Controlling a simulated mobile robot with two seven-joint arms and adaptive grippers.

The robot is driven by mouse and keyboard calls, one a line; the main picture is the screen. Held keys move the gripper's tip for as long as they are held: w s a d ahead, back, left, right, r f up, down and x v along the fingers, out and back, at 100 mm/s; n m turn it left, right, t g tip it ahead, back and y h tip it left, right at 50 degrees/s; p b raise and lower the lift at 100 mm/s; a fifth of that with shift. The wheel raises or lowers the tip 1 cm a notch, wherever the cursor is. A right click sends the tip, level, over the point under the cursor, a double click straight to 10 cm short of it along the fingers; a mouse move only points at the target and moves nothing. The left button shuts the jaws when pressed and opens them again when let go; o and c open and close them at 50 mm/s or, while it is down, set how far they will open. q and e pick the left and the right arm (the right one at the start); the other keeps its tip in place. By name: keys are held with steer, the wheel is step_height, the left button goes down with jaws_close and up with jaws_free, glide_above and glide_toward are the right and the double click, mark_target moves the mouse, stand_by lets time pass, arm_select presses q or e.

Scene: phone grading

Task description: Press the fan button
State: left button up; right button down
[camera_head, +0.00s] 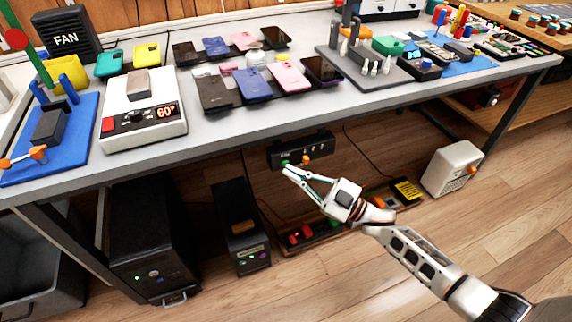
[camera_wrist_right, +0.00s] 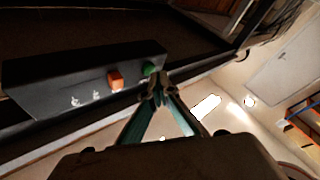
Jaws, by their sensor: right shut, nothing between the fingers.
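A black control box (camera_head: 301,150) hangs under the front edge of the table. It carries a green button (camera_wrist_right: 149,68) and an orange button (camera_head: 306,159), which also shows in the wrist view (camera_wrist_right: 115,80). No readable label tells which one is the fan button. My right gripper (camera_head: 286,167) is shut and empty, its tips at the green button's end of the box. In the wrist view the closed fingertips (camera_wrist_right: 158,88) are very close to the green button; I cannot tell whether they touch it. A black fan unit marked FAN (camera_head: 66,39) stands at the table's back left. My left gripper is not in view.
The table (camera_head: 230,124) above the box holds several phones, a heater plate showing 60° (camera_head: 143,124) and a tool stand. Below are black computer cases (camera_head: 150,240), a power strip (camera_head: 313,233) and a white box (camera_head: 452,168). Cables hang behind. The floor at right is clear.

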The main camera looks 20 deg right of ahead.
steer(key=shift+w, duration=0.35)
stand_by(0.3)
steer(key=shift+s, duration=0.9)
steer(key=shift+s, duration=0.1)
